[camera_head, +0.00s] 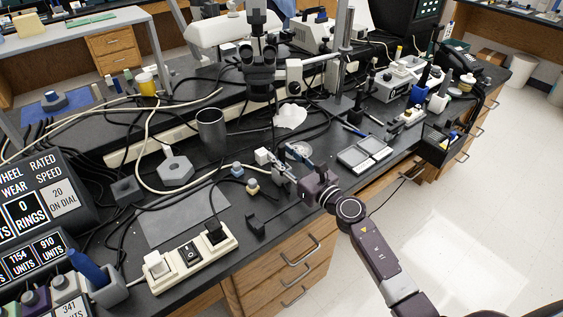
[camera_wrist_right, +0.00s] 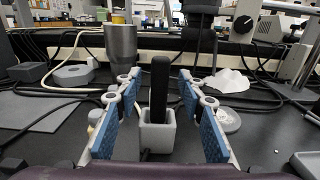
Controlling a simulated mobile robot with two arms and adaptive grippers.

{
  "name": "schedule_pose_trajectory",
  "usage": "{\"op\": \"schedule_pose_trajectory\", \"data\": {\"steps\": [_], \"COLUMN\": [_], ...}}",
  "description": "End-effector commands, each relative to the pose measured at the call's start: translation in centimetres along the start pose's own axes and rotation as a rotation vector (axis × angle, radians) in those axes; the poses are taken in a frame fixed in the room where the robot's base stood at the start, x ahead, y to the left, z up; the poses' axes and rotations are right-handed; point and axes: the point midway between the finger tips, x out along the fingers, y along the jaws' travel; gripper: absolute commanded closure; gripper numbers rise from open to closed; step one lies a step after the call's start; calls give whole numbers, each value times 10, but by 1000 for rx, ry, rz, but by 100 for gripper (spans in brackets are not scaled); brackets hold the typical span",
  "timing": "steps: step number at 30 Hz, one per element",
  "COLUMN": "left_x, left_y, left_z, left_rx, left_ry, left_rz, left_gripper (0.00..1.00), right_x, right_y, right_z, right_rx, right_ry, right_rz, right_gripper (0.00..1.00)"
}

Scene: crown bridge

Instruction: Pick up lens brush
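A black upright handle (camera_wrist_right: 160,88), which looks like the lens brush, stands in a small grey square holder (camera_wrist_right: 157,134) in the right wrist view. Its lower end is hidden inside the holder. My right gripper (camera_wrist_right: 159,112) is open, with a blue-padded finger on each side of the handle and holder. A gap shows on both sides, so neither finger appears to touch them. In the head view my right gripper (camera_head: 286,163) is low over the black bench near its front edge, and the brush is hard to make out there. My left gripper is not in view.
A metal cup (camera_head: 211,131) and a grey hexagonal block (camera_head: 176,169) stand left of the gripper. A white crumpled cloth (camera_head: 290,116) lies behind it. A compartment tray (camera_head: 364,151) lies to its right. A power strip (camera_head: 190,257) and cables crowd the front left.

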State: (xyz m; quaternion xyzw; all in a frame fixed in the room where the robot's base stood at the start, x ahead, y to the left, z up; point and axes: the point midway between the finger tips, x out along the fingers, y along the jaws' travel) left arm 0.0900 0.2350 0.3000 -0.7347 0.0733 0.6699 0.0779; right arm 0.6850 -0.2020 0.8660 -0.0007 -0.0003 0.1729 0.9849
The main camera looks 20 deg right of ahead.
Motion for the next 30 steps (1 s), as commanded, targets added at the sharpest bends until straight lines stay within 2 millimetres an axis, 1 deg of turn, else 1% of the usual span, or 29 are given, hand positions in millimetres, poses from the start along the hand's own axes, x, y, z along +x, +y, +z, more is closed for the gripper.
{"op": "schedule_pose_trajectory", "data": {"steps": [1, 3, 10, 18, 20, 30], "left_x": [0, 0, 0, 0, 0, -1], "left_y": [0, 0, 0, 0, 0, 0], "left_z": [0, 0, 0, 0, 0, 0], "left_rx": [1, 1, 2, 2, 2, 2], "left_ry": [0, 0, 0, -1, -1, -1], "left_rz": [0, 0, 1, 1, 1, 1], "left_gripper": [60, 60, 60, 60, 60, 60], "right_x": [5, 8, 8, 8, 8, 8], "right_y": [0, 0, 0, 0, 0, 0], "right_z": [0, 0, 0, 0, 0, 1], "right_rx": [1, 0, 1, 1, 1, 1], "right_ry": [0, 0, 0, 0, 0, 0], "right_rz": [0, 1, 1, 1, 1, 1], "right_gripper": [64, 64, 65, 95, 100, 100]}}
